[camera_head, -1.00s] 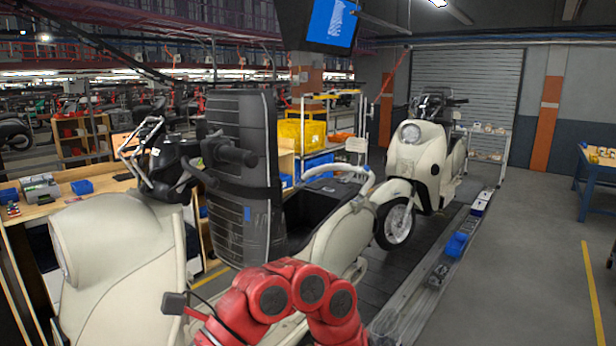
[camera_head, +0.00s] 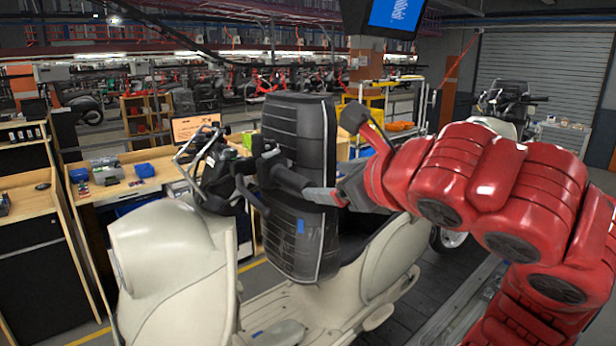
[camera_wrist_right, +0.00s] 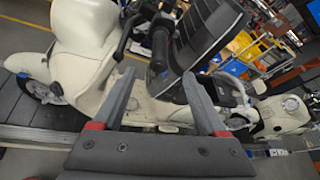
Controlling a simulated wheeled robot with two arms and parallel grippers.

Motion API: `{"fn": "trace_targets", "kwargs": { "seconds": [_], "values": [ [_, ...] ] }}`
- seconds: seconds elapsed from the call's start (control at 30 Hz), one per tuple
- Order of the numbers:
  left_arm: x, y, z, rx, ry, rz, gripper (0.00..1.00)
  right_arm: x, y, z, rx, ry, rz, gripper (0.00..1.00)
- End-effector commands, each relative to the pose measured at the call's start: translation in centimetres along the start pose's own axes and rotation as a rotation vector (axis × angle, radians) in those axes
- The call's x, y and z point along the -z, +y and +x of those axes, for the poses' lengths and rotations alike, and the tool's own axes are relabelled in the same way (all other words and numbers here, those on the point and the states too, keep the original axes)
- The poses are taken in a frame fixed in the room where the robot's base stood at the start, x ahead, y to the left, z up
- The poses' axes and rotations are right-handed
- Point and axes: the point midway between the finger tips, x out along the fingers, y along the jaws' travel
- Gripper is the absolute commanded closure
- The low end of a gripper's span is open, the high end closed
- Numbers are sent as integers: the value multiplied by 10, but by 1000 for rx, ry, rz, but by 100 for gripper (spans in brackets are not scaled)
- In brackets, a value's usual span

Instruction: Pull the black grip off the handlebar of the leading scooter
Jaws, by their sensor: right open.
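The near cream scooter (camera_head: 165,250) stands at the left of the head view, its handlebar toward me. The black grip (camera_head: 288,177) points right from the handlebar, in front of a tall black padded panel. It also shows in the right wrist view (camera_wrist_right: 158,55), ahead of the fingers. My right gripper (camera_head: 314,193) reaches in from the right, its grey fingers by the grip's outer end. In the right wrist view my right gripper (camera_wrist_right: 158,76) is open, with a wide gap between its fingers and nothing held. Whether a finger touches the grip I cannot tell. My left gripper is out of view.
The tall black panel (camera_head: 300,250) stands close behind the grip. A second cream scooter (camera_head: 497,122) is farther back, partly hidden by my red arm. A wooden workbench (camera_head: 130,182) with small boxes is at the left. A conveyor track runs under the scooters.

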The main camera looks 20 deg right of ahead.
Motion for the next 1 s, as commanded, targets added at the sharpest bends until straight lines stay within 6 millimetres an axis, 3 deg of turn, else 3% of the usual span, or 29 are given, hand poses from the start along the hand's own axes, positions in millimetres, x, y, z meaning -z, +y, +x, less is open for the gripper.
{"fn": "trace_targets", "kwargs": {
  "seconds": [0.6, 0.8, 1.0],
  "values": [
    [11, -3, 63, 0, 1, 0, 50, -4, 0, 100, -9, 4, 1, 25],
    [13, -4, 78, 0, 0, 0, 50, -4, 1, 126, -8, 1, 1, 25],
    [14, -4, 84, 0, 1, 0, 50, -2, 1, 139, -4, 1, -2, 25]
  ]
}}
